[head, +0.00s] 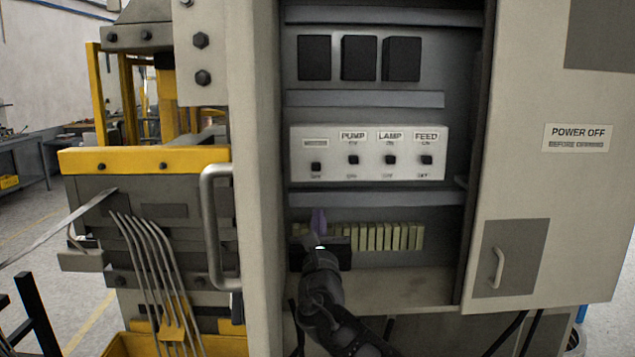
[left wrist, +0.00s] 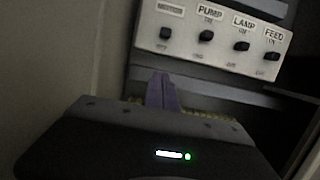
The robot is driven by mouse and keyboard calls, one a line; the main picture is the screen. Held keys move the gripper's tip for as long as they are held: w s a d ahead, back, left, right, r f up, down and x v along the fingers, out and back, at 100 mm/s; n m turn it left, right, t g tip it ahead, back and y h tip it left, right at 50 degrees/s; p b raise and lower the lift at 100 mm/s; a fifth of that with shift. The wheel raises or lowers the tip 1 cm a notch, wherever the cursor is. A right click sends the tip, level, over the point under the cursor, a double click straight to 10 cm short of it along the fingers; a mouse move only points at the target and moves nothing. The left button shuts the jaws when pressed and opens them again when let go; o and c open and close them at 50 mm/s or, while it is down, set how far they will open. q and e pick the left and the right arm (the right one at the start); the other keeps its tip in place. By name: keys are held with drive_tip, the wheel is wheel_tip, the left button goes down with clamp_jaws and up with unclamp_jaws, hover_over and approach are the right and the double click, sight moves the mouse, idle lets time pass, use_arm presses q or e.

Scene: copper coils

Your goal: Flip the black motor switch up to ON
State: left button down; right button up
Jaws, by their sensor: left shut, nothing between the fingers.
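The black motor switch (head: 316,166) is the leftmost of the row on a white switch panel (head: 335,174). It sits lower than the others, near the lower marking, and looks down. It also shows in the left wrist view (left wrist: 163,33), at the upper left of the panel. My left gripper (head: 319,212) is below the panel, under the motor switch and apart from it. Its purple fingers (left wrist: 162,90) are shut together, empty, and point up toward the panel. My right gripper is not in view.
The pump switch (head: 353,160), lamp switch (head: 390,160) and feed switch (head: 427,160) stand to the right. A row of pale terminal blocks (head: 390,238) lies below the panel. The cabinet has a side wall (head: 258,200) at left and an open door (head: 545,210) at right.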

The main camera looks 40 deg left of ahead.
sight(318, 170)
use_arm(q)
drive_tip(key=w+a+r+p, duration=0.4)
drive_tip(key=w+r, duration=0.1)
drive_tip(key=shift+w+a+r, duration=0.15)
drive_tip(key=shift+w+r, duration=0.05)
drive_tip(key=shift+w, duration=0.1)
drive_tip(key=shift+r, duration=0.2)
drive_tip(key=shift+r, duration=0.15)
drive_tip(key=shift+r, duration=1)
